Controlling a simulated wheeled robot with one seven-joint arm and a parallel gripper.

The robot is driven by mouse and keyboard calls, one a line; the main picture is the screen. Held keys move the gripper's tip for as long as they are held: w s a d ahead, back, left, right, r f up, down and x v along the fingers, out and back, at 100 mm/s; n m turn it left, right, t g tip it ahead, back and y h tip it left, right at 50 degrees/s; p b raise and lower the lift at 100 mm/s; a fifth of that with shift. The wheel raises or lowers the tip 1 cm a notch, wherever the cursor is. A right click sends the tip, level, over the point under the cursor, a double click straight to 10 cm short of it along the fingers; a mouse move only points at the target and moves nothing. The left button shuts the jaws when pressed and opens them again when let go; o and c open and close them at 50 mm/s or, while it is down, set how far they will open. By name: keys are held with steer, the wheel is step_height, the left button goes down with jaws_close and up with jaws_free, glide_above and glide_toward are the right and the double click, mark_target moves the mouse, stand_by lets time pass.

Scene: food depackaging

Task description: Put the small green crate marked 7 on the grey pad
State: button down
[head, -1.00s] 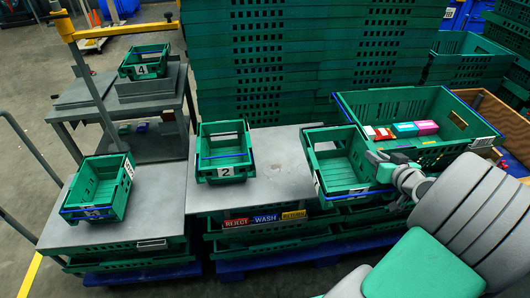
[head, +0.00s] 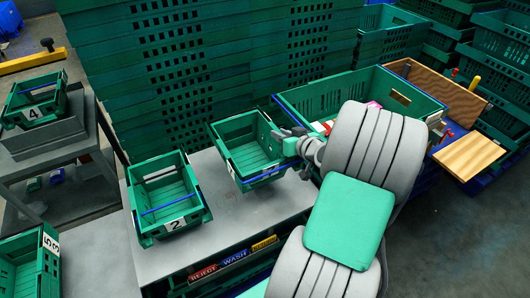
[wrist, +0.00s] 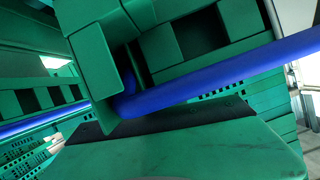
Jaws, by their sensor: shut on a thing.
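My gripper (head: 292,141) is shut on the rim of a small green crate (head: 247,165), at its right side. The crate has a blue bar along its front and a white label on its left side. I cannot read the label's number. The crate is near the back right of the grey table (head: 255,205); I cannot tell whether it clears the surface. In the wrist view, green crate walls and the blue bar (wrist: 220,75) fill the picture; the fingertips cannot be made out. I cannot tell which grey surface is the pad.
A crate marked 2 (head: 167,207) stands on the table, left of the held one. A crate marked 4 (head: 36,100) stands on a grey stand at far left. Another crate (head: 30,265) is lower left. A large green crate with packets (head: 355,82) is behind my arm. Tall crate stacks stand behind.

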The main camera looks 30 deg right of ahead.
mark_target(301, 158)
steer(key=shift+f, duration=2.85)
steer(key=c, duration=1.3)
jaws_free()
steer(key=b+v, duration=0.1)
steer(key=v, duration=1.1)
steer(key=shift+r, duration=0.15)
